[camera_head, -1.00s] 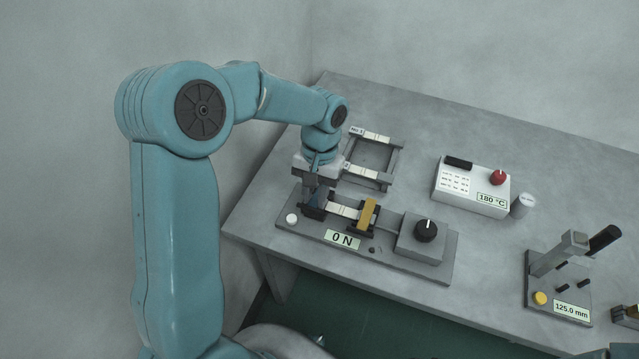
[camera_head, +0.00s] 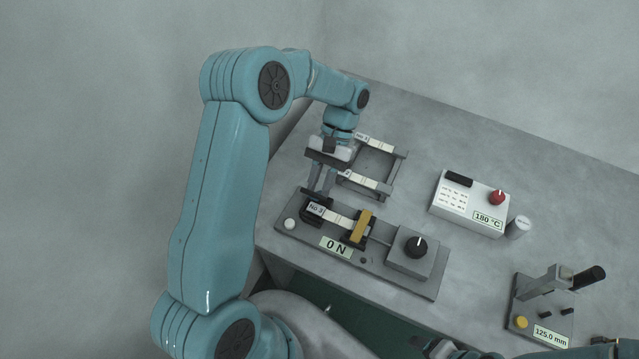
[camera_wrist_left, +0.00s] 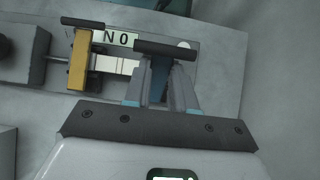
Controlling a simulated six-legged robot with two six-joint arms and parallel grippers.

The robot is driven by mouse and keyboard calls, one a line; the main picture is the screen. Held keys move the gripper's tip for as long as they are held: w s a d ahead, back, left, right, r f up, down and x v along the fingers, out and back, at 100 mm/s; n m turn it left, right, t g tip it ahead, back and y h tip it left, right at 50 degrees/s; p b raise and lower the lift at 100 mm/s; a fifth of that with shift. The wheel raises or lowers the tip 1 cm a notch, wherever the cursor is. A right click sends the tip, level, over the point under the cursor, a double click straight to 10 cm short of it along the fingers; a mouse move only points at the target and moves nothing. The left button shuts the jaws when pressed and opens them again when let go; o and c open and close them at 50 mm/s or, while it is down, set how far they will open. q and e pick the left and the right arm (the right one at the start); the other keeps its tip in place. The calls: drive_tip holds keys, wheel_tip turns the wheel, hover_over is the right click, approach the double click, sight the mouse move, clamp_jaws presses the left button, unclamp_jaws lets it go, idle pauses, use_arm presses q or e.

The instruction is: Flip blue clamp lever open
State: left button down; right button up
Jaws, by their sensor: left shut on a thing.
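My left gripper (camera_head: 319,188) is at the left end of the test fixture (camera_head: 290,237). In the left wrist view its two fingers (camera_wrist_left: 160,85) are shut on the blue clamp lever (camera_wrist_left: 157,78), which shows between them with a dark bar (camera_wrist_left: 165,48) across its end. In the head view the fingers mostly hide the lever. A pale strip labelled No 3 (camera_head: 335,217) lies in the fixture, its label end uncovered. The yellow clamp (camera_head: 361,227) stands across the strip's other end. Part of what looks like my right gripper (camera_head: 441,348) shows at the bottom edge; its fingers are unclear.
A rack (camera_head: 398,163) with more labelled strips stands just behind the fixture. A knob box (camera_head: 415,250) sits at the fixture's right end, and a 0 N display (camera_head: 337,249) at its front. A 180 °C box (camera_head: 468,203) and a 125.0 mm device (camera_head: 545,300) stand farther right.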

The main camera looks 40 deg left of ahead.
use_arm(q)
drive_tip(key=shift+w+a+f, duration=0.1)
drive_tip(key=shift+w+a, duration=0.15)
drive_tip(key=shift+w, duration=0.75)
drive_tip(key=shift+w+a+f, duration=0.1)
drive_tip(key=shift+w+a, duration=0.15)
drive_tip(key=shift+w, duration=0.75)
drive_tip(key=shift+s+f, duration=0.1)
drive_tip(key=shift+f, duration=0.05)
drive_tip(key=c, duration=1)
unclamp_jaws()
drive_tip(key=shift+o, duration=0.4)
drive_tip(key=shift+w, duration=0.3)
drive_tip(key=p+v, duration=0.8)
drive_tip(key=v, duration=0.3)
drive_tip(key=shift+w+r, duration=0.25)
drive_tip(key=shift+r, duration=0.1)
